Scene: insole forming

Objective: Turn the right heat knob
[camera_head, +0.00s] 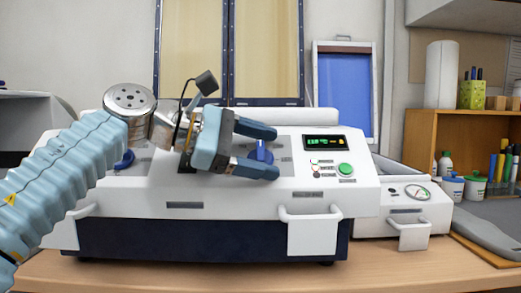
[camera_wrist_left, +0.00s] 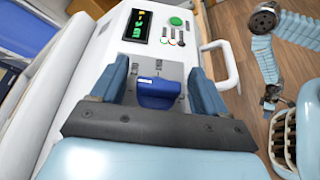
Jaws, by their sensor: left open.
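The right heat knob (camera_head: 262,152) is a blue knob on the sloped panel of the white forming machine (camera_head: 230,203). My left gripper (camera_head: 274,152) is open, with one finger above and one below the knob in the head view. In the left wrist view the knob (camera_wrist_left: 158,93) sits between the two blue fingers, with a visible gap on each side. Another blue knob (camera_head: 126,159) is on the left of the panel, partly hidden by my left arm. My right arm seems to show at the right of the wrist view; its jaws are too small to read.
A lit green display (camera_head: 324,142) and a green button (camera_head: 345,169) lie right of the knob. White handles (camera_head: 310,213) stick out at the front. A smaller unit with a gauge (camera_head: 417,193) stands to the right. The wooden table's front edge is clear.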

